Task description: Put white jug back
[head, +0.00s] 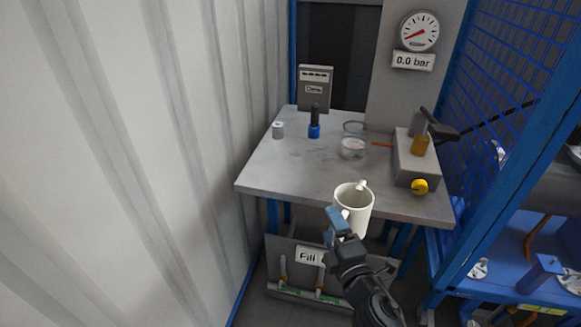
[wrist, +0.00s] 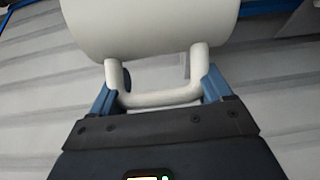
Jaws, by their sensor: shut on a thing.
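The white jug (head: 357,206) is in the head view in front of the table's front edge, upright, with its open top showing and its spout at the back. My gripper (head: 338,222) is at its near left side, shut on the jug's handle. In the wrist view the jug's body (wrist: 150,28) fills the top middle, and its handle (wrist: 158,98) lies between the two blue fingers of my gripper (wrist: 157,92). The inside bottom of the jug is hidden.
The grey table (head: 290,175) holds a small grey cup (head: 278,130), a blue-based black item (head: 314,125), a clear container (head: 353,148) and a grey block with a yellow knob (head: 420,186). Its front left is clear. A "Fill" panel (head: 309,256) is below; blue mesh (head: 518,75) stands right.

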